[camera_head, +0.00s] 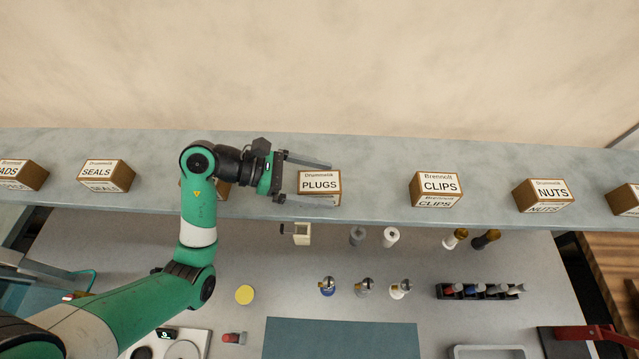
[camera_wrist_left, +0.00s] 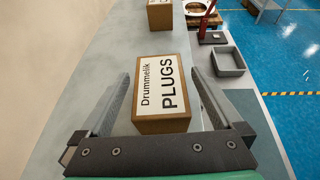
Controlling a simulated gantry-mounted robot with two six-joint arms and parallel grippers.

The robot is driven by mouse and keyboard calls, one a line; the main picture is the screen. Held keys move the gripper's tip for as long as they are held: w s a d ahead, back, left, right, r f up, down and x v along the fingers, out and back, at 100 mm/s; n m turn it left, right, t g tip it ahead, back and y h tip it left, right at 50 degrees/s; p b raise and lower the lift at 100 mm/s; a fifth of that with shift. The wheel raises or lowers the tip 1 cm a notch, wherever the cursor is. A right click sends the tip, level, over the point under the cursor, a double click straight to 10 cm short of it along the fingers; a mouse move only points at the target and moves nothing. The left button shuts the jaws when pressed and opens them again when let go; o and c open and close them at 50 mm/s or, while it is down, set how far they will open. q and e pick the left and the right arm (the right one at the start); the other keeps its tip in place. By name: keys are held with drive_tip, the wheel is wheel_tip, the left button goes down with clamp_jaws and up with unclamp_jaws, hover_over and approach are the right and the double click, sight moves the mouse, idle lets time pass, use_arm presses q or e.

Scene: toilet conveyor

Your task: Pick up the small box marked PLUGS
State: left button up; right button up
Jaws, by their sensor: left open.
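The small box marked PLUGS (camera_head: 319,184) is brown with a white label and sits on the grey shelf in the head view. It also shows in the left wrist view (camera_wrist_left: 162,92), lying between my two fingers. My left gripper (camera_head: 305,181) is open, with one finger along each side of the box's near end. In the wrist view gaps show between the fingers and the box sides, so I see no firm grip. My right gripper does not show.
On the same shelf (camera_head: 390,205) stand boxes marked SEALS (camera_head: 107,175), CLIPS (camera_head: 435,189) and NUTS (camera_head: 542,195). Another box is partly hidden behind my left wrist. Below the shelf, a bench (camera_head: 300,260) holds bottles, rolls and a dark rack (camera_head: 480,291).

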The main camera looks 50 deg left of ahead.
use_arm(q)
drive_tip(key=shift+x, duration=1.15)
drive_tip(key=c, duration=1.3)
drive_tip(key=shift+c, duration=0.9)
drive_tip(key=shift+r, duration=0.15)
